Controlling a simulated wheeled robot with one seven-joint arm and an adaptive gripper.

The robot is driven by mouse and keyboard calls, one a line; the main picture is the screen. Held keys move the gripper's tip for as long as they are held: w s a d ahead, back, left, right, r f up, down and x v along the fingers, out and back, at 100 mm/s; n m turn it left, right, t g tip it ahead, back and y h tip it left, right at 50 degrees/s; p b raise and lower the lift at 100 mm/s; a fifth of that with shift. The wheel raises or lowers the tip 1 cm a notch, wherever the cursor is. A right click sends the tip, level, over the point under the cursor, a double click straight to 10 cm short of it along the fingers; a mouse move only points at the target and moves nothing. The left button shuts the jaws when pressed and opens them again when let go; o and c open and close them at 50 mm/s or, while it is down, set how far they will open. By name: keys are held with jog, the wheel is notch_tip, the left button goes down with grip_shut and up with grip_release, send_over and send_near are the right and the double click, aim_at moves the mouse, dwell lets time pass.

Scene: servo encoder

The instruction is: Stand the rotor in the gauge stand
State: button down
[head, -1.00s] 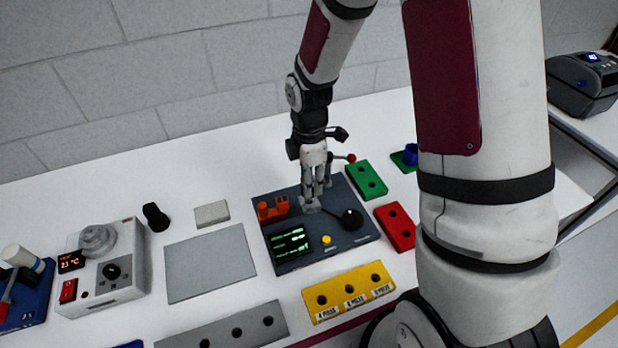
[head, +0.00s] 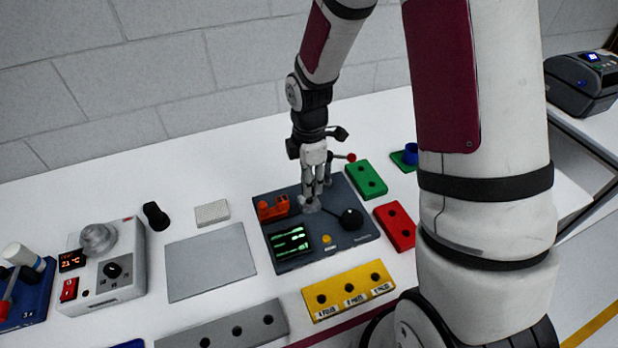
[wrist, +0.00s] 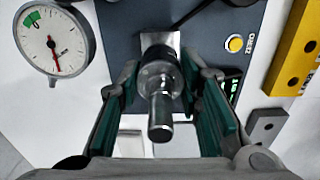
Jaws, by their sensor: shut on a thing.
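The rotor (wrist: 160,78) is a grey metal cylinder with a wider flanged part and a bright round shaft pointing toward the wrist camera. My gripper (wrist: 161,88) has its green-padded fingers on both sides of it and is shut on it. A square metal piece (wrist: 159,42) shows just behind the rotor; I cannot tell whether they touch. The dark blue station (head: 287,262) lies below my gripper (head: 313,200), with a screen and yellow button. A round white dial gauge (wrist: 54,40) with a red needle stands left in the wrist view. In the head view the rotor is too small to make out clearly.
A black ball knob (head: 351,219) and an orange fixture (head: 272,208) flank my gripper on the station. Green (head: 366,180), red (head: 396,226) and yellow (head: 348,291) hole blocks stand close by. A bare grey plate (head: 210,262) lies to the left.

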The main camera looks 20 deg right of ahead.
jog(key=shift+f, duration=0.1)
jog(key=shift+f, duration=0.5)
jog(key=shift+f+b, duration=0.3)
jog(key=shift+f, duration=0.15)
jog(key=shift+f, duration=0.4)
jog(key=shift+f, duration=0.1)
jog(key=c, duration=0.7)
grip_release()
jog(key=shift+c, duration=0.2)
